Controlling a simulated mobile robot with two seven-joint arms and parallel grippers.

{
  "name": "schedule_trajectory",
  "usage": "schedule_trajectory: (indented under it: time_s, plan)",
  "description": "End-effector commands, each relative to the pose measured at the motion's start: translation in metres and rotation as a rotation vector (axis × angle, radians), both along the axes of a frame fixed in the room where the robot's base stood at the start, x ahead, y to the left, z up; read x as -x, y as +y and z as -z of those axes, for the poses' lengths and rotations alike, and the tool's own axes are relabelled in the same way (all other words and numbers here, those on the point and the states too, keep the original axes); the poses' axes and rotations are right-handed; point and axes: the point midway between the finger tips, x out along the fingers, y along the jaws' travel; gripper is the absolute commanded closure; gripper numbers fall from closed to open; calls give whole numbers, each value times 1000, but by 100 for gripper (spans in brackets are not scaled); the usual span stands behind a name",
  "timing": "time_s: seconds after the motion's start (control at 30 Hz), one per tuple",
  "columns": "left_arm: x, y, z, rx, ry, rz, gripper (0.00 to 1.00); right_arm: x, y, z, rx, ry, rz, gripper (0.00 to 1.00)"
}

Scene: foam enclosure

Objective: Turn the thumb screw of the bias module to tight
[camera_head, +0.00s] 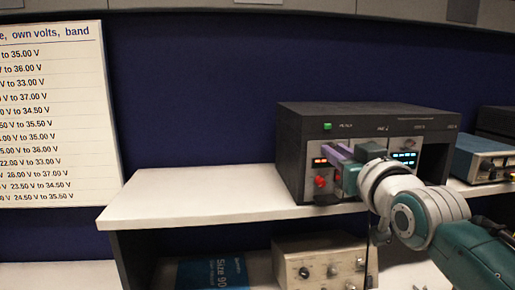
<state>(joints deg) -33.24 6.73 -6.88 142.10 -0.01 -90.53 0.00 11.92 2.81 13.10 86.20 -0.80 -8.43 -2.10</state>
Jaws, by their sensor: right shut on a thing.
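The bias module is set in the front of a dark instrument case (365,118) on the white shelf; which panel section it is cannot be told apart here. My right gripper (337,161), with purple fingers and teal blocks, reaches from the right to the case's front panel (319,178). Its fingers are close together, shut at the panel on what appears to be the thumb screw. The screw itself is hidden behind the fingers, so its angle cannot be seen. My left gripper is not in view.
Red knobs and a lit orange display sit left of my fingers; a teal display shows to their right. The white shelf (205,194) is clear to the left. A blue instrument (482,158) stands at the right. A beige unit (322,264) sits below. A voltage chart (50,120) hangs left.

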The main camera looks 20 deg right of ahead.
Motion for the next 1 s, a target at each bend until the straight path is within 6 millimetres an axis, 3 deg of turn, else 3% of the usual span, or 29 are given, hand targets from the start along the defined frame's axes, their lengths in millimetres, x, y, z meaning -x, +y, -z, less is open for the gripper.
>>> schedule_trajectory:
  time_s: [0.47, 0.5, 0.73, 1.0]
  plan:
    - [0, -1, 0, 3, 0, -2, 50, 0, 0, 0, -11, -3, 0, 100]
    - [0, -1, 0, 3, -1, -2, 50, 0, 0, 0, -11, -3, 0, 73]
    - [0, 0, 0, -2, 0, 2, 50, 0, 0, 0, -10, -2, 0, 47]
    - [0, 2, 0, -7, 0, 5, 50, 1, 0, 0, -10, -2, 0, 47]
